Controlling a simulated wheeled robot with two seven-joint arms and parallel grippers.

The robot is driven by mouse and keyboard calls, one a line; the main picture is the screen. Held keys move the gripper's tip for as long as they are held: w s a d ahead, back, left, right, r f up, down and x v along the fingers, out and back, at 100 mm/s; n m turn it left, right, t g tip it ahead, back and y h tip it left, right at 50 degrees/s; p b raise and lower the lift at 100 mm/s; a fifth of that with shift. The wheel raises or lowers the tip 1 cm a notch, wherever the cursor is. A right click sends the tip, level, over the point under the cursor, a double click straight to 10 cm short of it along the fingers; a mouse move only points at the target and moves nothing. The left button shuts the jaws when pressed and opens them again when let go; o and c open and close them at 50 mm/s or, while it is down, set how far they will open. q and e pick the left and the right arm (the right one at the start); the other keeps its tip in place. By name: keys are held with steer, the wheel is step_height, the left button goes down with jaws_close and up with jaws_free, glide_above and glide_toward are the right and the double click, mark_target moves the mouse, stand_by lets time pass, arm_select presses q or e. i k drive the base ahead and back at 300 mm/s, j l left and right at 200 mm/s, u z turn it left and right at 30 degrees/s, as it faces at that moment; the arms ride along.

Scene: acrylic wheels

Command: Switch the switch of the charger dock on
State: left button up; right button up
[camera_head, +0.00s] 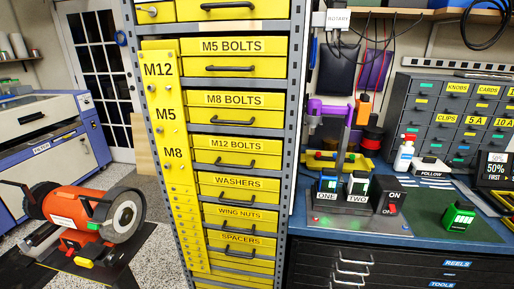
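The charger dock (345,226) sits on the blue workbench mat at the right. It is a grey base with two labelled slots, ONE and TWO. A black and green battery (328,184) stands at slot ONE and another (358,185) at slot TWO. At the dock's right end is a dark switch block marked ON, with a red switch (391,209). The switch's exact position is too small to tell. A green light shows at the dock's left front. Neither of my grippers is in view.
A purple and grey device (330,120) and a white bottle (404,154) stand behind. A yellow drawer rack (232,120) fills the middle. An orange grinder (75,210) stands at left.

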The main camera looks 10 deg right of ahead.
mark_target(392, 208)
steer(key=l+z, duration=0.15)
steer(key=z, duration=1)
